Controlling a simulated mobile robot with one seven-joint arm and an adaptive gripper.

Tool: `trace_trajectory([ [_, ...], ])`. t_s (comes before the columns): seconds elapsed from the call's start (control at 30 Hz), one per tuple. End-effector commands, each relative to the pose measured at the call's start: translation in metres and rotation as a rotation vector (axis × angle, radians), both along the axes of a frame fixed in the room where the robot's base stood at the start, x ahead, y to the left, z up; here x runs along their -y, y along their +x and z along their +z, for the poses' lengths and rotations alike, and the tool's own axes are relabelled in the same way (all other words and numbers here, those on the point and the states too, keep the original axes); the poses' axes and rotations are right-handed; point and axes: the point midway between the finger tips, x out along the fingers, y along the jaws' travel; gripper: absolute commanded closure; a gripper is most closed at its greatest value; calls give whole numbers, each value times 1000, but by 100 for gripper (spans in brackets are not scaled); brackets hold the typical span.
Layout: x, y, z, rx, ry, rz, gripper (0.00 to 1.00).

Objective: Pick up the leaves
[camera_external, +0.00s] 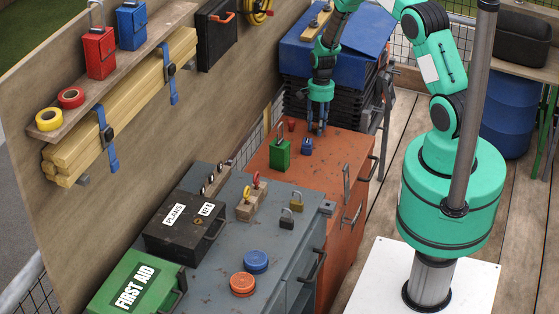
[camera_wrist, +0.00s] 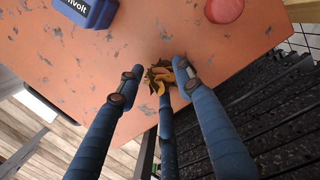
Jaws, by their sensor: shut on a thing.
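The leaves (camera_wrist: 159,76) are a small clump of brown and yellow dry leaves over the orange cabinet top (camera_wrist: 130,45) in the wrist view. My gripper (camera_wrist: 164,86) has its blue fingers closed around the clump, near the cabinet's edge. In the external view my gripper (camera_external: 317,129) points down at the far part of the orange cabinet (camera_external: 345,150). The leaves are not discernible there. Whether they still touch the cabinet top is unclear.
A blue padlock (camera_external: 307,146), a green padlock (camera_external: 280,153) and a small red object (camera_external: 291,125) stand close by. A dark stack under a blue cover (camera_external: 340,50) borders the cabinet's far side. A grey cabinet (camera_external: 290,255) adjoins it, holding several items.

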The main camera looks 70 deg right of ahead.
Motion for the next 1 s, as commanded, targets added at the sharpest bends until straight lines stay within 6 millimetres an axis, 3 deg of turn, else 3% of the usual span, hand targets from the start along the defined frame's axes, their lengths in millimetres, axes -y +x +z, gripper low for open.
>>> trace_trajectory([
  [0.27, 0, 1, 19, 1, -1, 0, 77],
  [0.4, 1, 1, 40, 2, -1, 1, 77],
  [1.0, -68, -104, 48, 0, 1, -1, 77],
])
